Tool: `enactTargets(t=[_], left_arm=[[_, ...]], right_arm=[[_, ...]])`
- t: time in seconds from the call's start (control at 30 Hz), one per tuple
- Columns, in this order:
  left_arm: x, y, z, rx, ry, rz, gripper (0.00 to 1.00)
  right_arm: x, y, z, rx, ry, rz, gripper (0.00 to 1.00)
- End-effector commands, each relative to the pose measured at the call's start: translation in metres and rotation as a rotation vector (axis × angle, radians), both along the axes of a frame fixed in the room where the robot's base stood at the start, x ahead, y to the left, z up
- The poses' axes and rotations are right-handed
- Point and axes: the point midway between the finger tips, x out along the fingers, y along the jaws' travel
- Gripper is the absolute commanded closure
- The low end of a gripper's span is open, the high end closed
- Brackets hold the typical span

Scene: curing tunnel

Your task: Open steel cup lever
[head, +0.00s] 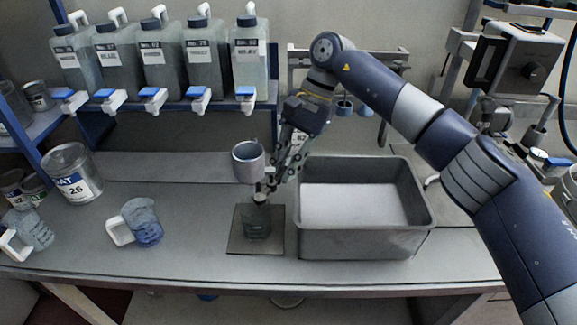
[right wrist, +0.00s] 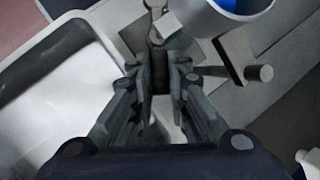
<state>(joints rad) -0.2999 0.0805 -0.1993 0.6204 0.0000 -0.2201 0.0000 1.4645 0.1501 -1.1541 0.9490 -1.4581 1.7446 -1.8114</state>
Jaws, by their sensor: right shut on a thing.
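The steel cup (head: 248,162) stands upright above a dark jar (head: 257,220) on a dark square plate (head: 240,242). In the right wrist view, the cup's rim (right wrist: 207,12) shows at the top, with blue inside. My right gripper (head: 268,184) is just right of and below the cup. Its fingers (right wrist: 161,68) are closed on a small piece that looks like the cup's lever; the fingers hide most of it. A grey, wrench-shaped piece (right wrist: 155,22) shows just beyond the fingertips. I cannot tell how far the lever is turned. My left gripper is out of view.
A deep grey tray (head: 365,243) stands close right of the jar. A blue-tinted measuring jug (head: 143,222) and a large tin (head: 72,172) are to the left. Several jugs with taps stand on a shelf (head: 155,106) behind. The front bench between jug and plate is clear.

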Motion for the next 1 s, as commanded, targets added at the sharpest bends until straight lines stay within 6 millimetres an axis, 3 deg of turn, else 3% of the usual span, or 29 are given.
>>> enactTargets(t=[0.57,0.6,0.67,1.0], left_arm=[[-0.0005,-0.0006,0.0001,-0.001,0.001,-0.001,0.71],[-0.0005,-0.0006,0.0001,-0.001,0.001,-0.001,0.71],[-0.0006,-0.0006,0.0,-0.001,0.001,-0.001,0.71],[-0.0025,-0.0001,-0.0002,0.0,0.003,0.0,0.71]], right_arm=[[0.0027,0.0011,0.0024,0.003,-0.007,0.03,1.0],[0.0027,0.0011,0.0024,0.003,-0.007,0.03,0.78],[0.0026,0.0011,0.0023,0.003,-0.007,0.03,0.65],[0.0019,0.001,0.0016,0.0,-0.004,0.031,0.65]])
